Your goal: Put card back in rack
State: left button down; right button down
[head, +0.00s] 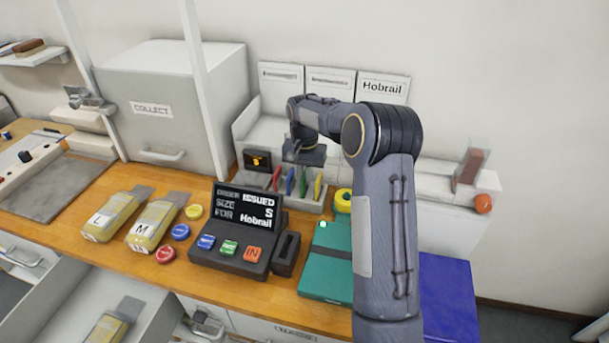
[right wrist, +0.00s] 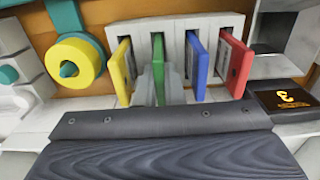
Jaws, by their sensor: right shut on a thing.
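The card rack (head: 308,206) stands at the back of the wooden counter; it also shows in the right wrist view (right wrist: 176,30). Its slots hold a yellow card (right wrist: 122,68), a blue card (right wrist: 197,66) and a red card (right wrist: 238,66). A green card (right wrist: 159,62) stands between the yellow and blue ones, its far edge at a rack slot; how deep it sits is hidden. My right gripper (right wrist: 157,88) is shut on the green card's near part. In the head view, my right gripper (head: 304,158) is above the rack. My left gripper is out of view.
A dark terminal (head: 246,215) reads ISSUED, size S, for Hobrail. Near it are a card reader (head: 286,254), a teal folder (head: 325,275) and yellow packs L (head: 112,215) and M (head: 152,225). A small display (head: 258,160) adjoins the rack. A yellow tape roll (right wrist: 75,62) lies beside it.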

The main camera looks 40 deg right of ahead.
dwell(0.3)
jog(key=c, duration=1.5)
grip_release()
jog(key=shift+o, duration=0.2)
jog(key=shift+r+p, duration=3.65)
jog(key=shift+r, duration=0.9)
